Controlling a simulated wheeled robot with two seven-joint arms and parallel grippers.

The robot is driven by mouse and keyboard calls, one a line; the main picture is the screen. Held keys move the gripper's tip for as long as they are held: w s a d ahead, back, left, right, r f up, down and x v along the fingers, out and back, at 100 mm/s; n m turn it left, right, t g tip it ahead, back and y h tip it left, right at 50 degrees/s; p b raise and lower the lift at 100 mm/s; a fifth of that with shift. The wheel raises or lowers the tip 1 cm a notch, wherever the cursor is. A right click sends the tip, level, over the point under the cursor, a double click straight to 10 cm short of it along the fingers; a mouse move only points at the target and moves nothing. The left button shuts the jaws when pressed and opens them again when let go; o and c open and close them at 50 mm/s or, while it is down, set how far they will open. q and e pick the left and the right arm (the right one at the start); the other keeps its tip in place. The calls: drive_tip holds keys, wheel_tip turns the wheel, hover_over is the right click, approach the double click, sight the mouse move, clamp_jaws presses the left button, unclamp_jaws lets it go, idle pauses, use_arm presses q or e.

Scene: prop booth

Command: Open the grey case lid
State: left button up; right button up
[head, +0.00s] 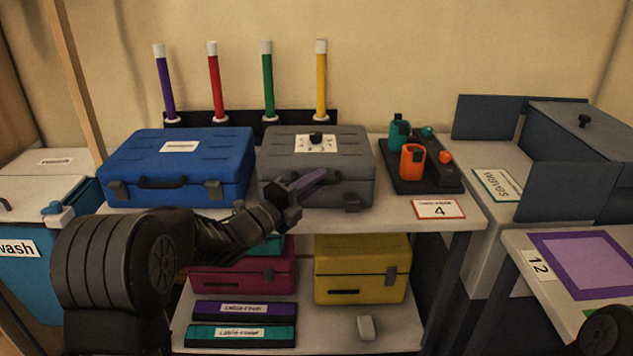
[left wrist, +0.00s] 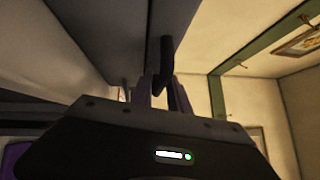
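The grey case (head: 340,182) stands closed on the upper shelf, right of the blue case. A label and a black dial (head: 316,138) are on its lid. A dark latch (head: 352,203) shows low on its front right; my gripper hides part of the front left. My left gripper (head: 312,182) is in front of the case, its purple fingers reaching towards the front face. In the left wrist view the fingers (left wrist: 163,92) stand apart, with a black handle (left wrist: 167,60) at their tips; I cannot tell whether they touch it. My right gripper is not visible.
The blue case (head: 177,160) is close on the left. Coloured sticks (head: 267,85) stand behind. A yellow case (head: 362,268) is on the lower shelf.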

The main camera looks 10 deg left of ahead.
use_arm(q)
drive_tip(key=shift+w, duration=0.1)
drive_tip(key=shift+c, duration=0.5)
clamp_jaws()
idle(0.9)
